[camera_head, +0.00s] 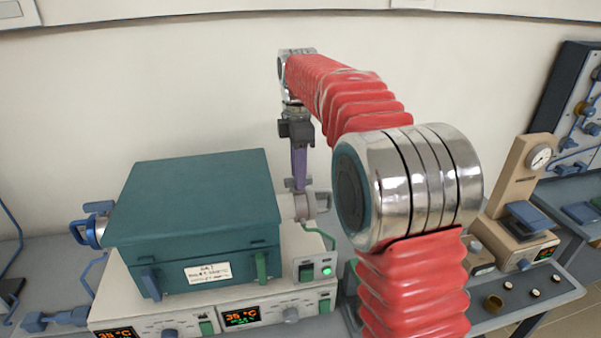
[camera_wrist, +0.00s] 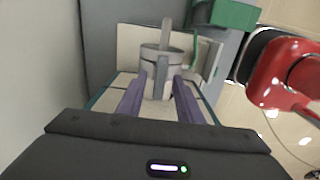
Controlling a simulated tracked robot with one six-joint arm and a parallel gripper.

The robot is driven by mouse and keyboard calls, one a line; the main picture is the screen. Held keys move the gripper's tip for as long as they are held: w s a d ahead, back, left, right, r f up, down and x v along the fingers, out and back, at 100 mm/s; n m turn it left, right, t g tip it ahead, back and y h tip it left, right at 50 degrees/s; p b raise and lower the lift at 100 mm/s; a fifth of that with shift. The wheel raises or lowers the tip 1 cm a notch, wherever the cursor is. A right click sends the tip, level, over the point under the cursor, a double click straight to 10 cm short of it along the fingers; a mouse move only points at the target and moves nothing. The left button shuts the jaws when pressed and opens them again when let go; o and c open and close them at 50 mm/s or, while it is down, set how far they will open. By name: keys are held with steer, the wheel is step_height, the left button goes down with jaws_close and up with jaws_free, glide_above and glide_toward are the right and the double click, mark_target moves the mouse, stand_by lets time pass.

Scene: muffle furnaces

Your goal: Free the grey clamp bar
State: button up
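The grey clamp bar (camera_wrist: 166,38) sticks out from a round grey clamp body (camera_wrist: 161,57) in the wrist view. In the head view the grey clamp (camera_head: 312,206) sits on the right side of the teal furnace box (camera_head: 195,215). My gripper (camera_wrist: 161,80) has two purple fingers, apart from each other, one on each side of the clamp's near part. A gap shows between them, and I cannot tell whether either finger touches the clamp. In the head view my gripper (camera_head: 299,180) points down at the clamp from above.
A blue clamp (camera_head: 92,226) is on the furnace's left side. The furnace stands on a cream control base (camera_head: 215,308) with lit displays. A beige gauge press (camera_head: 520,205) stands on the right bench. The wall is close behind.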

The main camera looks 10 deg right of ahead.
steer(key=shift+f, duration=0.25)
steer(key=shift+c, duration=0.5)
jaws_close()
steer(key=shift+d, duration=0.2)
steer(key=shift+a, duration=0.15)
